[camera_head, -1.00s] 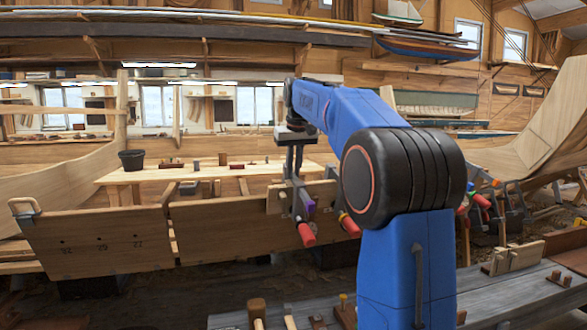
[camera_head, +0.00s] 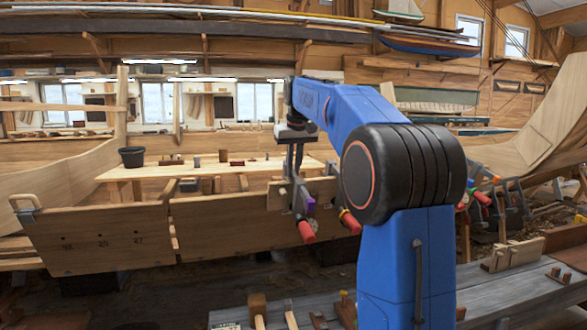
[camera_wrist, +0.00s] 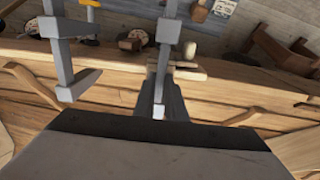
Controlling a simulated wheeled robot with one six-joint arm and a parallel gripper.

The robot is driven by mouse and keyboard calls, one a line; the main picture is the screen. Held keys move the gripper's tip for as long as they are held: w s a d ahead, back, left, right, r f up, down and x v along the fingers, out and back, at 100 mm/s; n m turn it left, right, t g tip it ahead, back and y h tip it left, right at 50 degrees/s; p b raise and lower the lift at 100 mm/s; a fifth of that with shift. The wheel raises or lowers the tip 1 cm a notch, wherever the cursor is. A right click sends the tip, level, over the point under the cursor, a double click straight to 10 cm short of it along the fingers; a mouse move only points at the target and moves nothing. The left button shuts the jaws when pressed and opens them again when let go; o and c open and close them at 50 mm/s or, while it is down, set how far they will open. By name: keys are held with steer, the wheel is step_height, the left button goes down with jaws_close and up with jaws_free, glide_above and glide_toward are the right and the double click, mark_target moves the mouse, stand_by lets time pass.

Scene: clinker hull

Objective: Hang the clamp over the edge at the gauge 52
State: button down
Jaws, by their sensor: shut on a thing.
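My gripper (camera_head: 298,165) is at the end of the blue arm, pointing down over the upper edge of the long plank (camera_head: 215,228). It is shut on a grey clamp (camera_head: 299,197) with a purple part and a red handle end, which hangs upright beside the plank's edge near a wooden block. In the wrist view grey bars with hooked ends, seemingly clamp parts (camera_wrist: 57,50), reach past the plank edge. Small dark numbers (camera_head: 102,243) are on the left plank (camera_head: 95,225); they are too small to read surely. My arm hides part of the plank.
A second red-ended clamp (camera_head: 348,221) sits just right of the held one. A grey clamp (camera_head: 25,203) is at the left plank's top left corner. Behind is a workbench (camera_head: 215,171) with a black bucket (camera_head: 131,157). A grey bench (camera_head: 480,297) with tools is in front.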

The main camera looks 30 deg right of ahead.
steer(key=shift+s, duration=0.1)
steer(key=c, duration=1.7)
jaws_free()
steer(key=shift+f, duration=0.1)
steer(key=v, duration=1.7)
steer(key=shift+r, duration=0.25)
steer(key=shift+a, duration=0.1)
steer(key=s+a+f+n, duration=0.1)
steer(key=s+a+f, duration=0.4)
steer(key=s+f, duration=0.35)
steer(key=s+a+f, duration=0.5)
steer(key=s+f, duration=0.3)
steer(key=f, duration=0.2)
steer(key=s+a+f+n, duration=0.1)
steer(key=s+a+f, duration=0.4)
steer(key=s+f, duration=0.35)
steer(key=shift+t+y, duration=0.5)
steer(key=shift+y, duration=0.1)
steer(key=s+f, duration=0.3)
steer(key=f, duration=0.3)
steer(key=s+a+f, duration=0.1)
steer(key=s+f, duration=0.3)
steer(key=f, duration=0.2)
steer(key=s+a+f, duration=0.1)
steer(key=s+f, duration=0.2)
steer(key=f, duration=0.4)
steer(key=shift+s+a+f, duration=0.1)
steer(key=shift+s, duration=0.3)
